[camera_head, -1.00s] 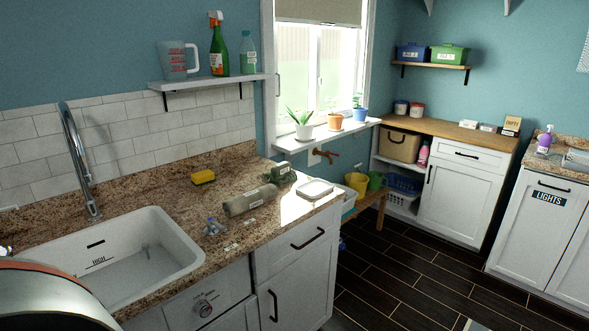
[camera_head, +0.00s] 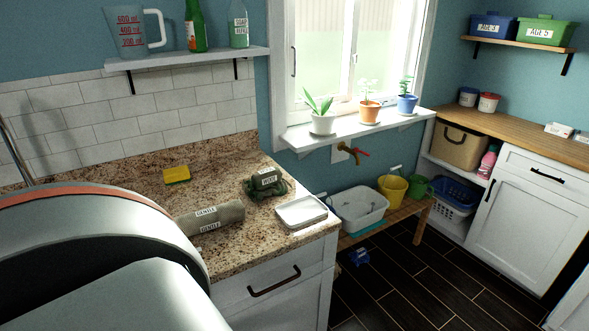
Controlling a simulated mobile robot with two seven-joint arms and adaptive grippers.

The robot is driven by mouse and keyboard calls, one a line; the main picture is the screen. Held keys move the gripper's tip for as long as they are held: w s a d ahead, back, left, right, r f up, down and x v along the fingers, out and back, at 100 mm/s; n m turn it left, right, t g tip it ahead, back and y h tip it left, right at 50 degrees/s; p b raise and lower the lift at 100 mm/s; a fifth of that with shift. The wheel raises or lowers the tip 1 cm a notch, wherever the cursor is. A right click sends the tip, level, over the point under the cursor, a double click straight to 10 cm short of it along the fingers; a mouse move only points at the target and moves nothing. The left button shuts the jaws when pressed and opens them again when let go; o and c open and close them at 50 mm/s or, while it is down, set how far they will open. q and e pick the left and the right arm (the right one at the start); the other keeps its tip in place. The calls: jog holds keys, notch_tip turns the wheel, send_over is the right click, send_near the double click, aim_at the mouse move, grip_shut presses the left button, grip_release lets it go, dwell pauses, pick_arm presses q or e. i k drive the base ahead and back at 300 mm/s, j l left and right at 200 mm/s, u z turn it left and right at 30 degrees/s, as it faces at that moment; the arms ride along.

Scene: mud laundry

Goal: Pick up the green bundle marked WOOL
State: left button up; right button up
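The dark green bundle (camera_head: 266,184) sits on the granite counter near its back right, with a white label reading WOOL on top. A grey-green rolled bundle (camera_head: 222,217) marked GENTLE lies in front of it to the left. Parts of my own body fill the lower left and cover some of the counter. Neither of my grippers is in view.
A white tray (camera_head: 301,211) lies right of the green bundle at the counter's edge. A yellow sponge (camera_head: 176,174) lies to the left. A shelf (camera_head: 190,58) overhangs the counter's back. A white tub (camera_head: 357,210) stands on a low bench beyond the counter.

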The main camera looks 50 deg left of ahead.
aim_at(268, 182)
jog(key=i, duration=1.5)
jog(key=i+u, duration=0.15)
jog(key=i, duration=0.55)
jog(key=i+l+u, duration=0.1)
jog(key=i, duration=0.6)
jog(key=l+u, duration=0.1)
jog(key=u, duration=1.5)
jog(key=i+l, duration=0.05)
jog(key=l, duration=0.05)
